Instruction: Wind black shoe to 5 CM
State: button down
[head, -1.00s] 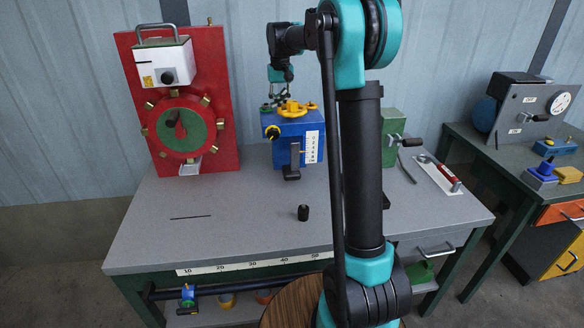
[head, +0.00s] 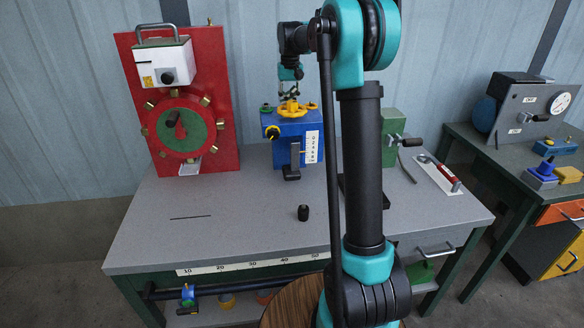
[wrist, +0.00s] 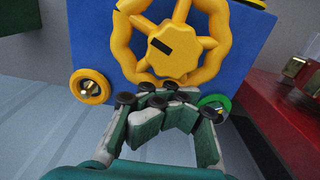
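The blue box (head: 285,127) stands at the back middle of the table, with a yellow handwheel (head: 291,107) on top. The wheel shows close up in the wrist view (wrist: 176,45). The black shoe (head: 291,173) is an L-shaped piece on the box's front, low and close above the table. A white scale (head: 312,147) with numbers is to its right, too small to read surely. My gripper (head: 289,92) is over the wheel. In the wrist view its fingers (wrist: 163,105) are drawn together beside the wheel's near rim. I cannot tell whether they touch it.
A red panel (head: 180,100) stands left, a green block (head: 393,135) right. A small black cylinder (head: 303,212) stands on the front table. The table's left front is mostly clear.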

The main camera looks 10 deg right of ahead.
jog(key=shift+f, duration=0.75)
jog(key=shift+r, duration=4.05)
